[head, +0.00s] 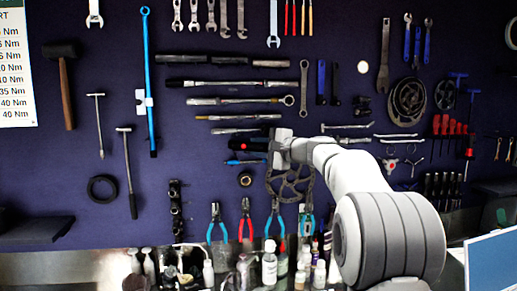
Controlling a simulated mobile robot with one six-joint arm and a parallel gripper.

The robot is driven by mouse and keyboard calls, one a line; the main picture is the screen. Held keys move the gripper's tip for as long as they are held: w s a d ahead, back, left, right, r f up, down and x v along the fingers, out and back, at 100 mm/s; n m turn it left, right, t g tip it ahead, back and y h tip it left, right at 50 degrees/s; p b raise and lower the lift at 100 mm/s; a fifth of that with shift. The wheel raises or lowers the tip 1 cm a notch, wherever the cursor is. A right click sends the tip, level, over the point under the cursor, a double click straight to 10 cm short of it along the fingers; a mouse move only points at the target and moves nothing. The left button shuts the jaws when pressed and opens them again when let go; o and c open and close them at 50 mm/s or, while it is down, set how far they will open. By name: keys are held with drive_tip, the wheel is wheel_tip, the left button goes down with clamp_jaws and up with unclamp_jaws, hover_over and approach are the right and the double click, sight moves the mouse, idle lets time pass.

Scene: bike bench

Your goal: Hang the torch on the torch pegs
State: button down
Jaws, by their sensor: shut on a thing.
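My gripper (276,143) is at the end of my white arm, right of the picture's middle, in front of the dark tool wall. A short dark cylinder with a red spot, which looks like the torch (256,145), sticks out to the left of the gripper. The gripper is shut on it and the fingers hide part of it. It lies about level in front of the wall. I cannot make out the torch pegs among the wall tools, and my gripper and arm cover part of the wall.
Wrenches and bars (238,83) hang above and left of the gripper. A chainring (289,184) and several pliers (246,220) hang below. Bottles (269,264) stand on the bench at the bottom. A monitor (493,262) is at the lower right.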

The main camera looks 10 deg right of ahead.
drive_tip(key=shift+w+f, duration=0.1)
drive_tip(key=shift+f, duration=0.25)
drive_tip(key=c, duration=1.2)
unclamp_jaws()
drive_tip(key=shift+w, duration=0.15)
drive_tip(key=shift+c, duration=0.2)
drive_tip(key=shift+o, duration=0.8)
drive_tip(key=shift+r, duration=0.1)
